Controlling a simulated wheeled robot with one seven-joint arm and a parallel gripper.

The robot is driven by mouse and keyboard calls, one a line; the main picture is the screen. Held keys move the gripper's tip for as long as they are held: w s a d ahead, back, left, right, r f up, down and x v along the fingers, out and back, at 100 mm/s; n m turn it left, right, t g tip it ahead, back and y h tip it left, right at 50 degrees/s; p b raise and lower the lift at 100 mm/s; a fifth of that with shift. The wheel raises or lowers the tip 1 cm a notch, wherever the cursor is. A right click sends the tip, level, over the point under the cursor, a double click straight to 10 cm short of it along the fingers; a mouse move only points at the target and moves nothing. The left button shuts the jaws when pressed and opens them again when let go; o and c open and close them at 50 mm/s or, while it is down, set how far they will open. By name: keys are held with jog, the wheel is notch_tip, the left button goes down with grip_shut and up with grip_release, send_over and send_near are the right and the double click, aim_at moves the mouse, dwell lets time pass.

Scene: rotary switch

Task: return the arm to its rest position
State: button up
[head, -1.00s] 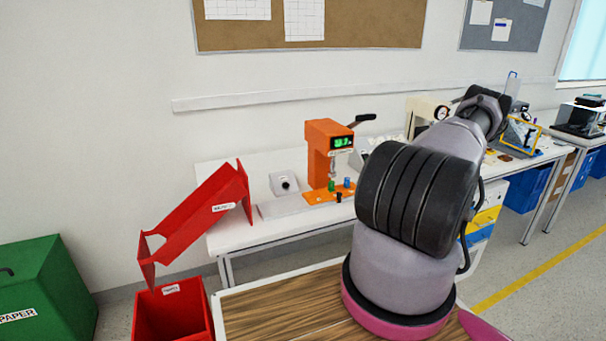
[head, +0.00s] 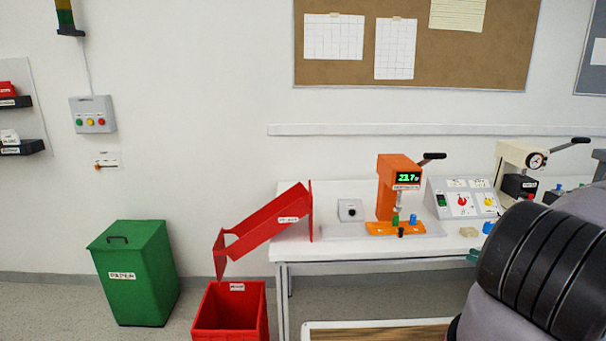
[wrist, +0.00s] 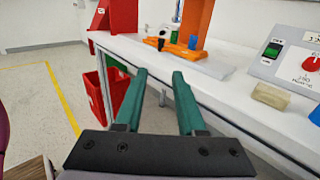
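My gripper (wrist: 158,100) shows in the wrist view with its two green fingers apart and nothing between them. It is in front of the white bench (wrist: 220,92), over its front edge in the picture, and appears clear of the things on it. In the head view, my arm fills the lower right corner, and only a small green bit of my gripper may show beside it at the bench edge. The grey box with a black rotary knob (head: 351,211) stands on the bench (head: 330,252), left of the orange press (head: 397,190).
A control panel with a red knob (head: 462,201) stands right of the press. A tan block (wrist: 270,95) lies near the bench's front edge. A red chute (head: 270,225) slopes down to a red bin (head: 232,312). A green bin (head: 135,275) stands left; the floor between is clear.

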jog(key=a+r+n+g+h, duration=0.2)
jog(key=a+r+n+g, duration=0.3)
jog(key=r, duration=0.5)
jog(key=a+r+n+g+h, duration=0.15)
jog(key=a+r+n, duration=0.25)
jog(key=a+r, duration=0.5)
jog(key=a+r+n+g+h, duration=0.2)
jog(key=a+r+n+g, duration=0.25)
jog(key=r, duration=0.65)
jog(key=s+a+r+n+t+h, duration=0.3)
jog(key=s+a+r, duration=0.3)
jog(key=s+r, duration=0.2)
jog(key=s+a+r+n+t+h, duration=0.3)
jog(key=s+a+r+n, duration=0.2)
jog(key=s+r, duration=0.4)
jog(key=s+a, duration=0.1)
jog(key=s, duration=0.2)
jog(key=shift+s+r+n, duration=0.15)
jog(key=shift+s+n, duration=0.05)
jog(key=shift+n, duration=0.15)
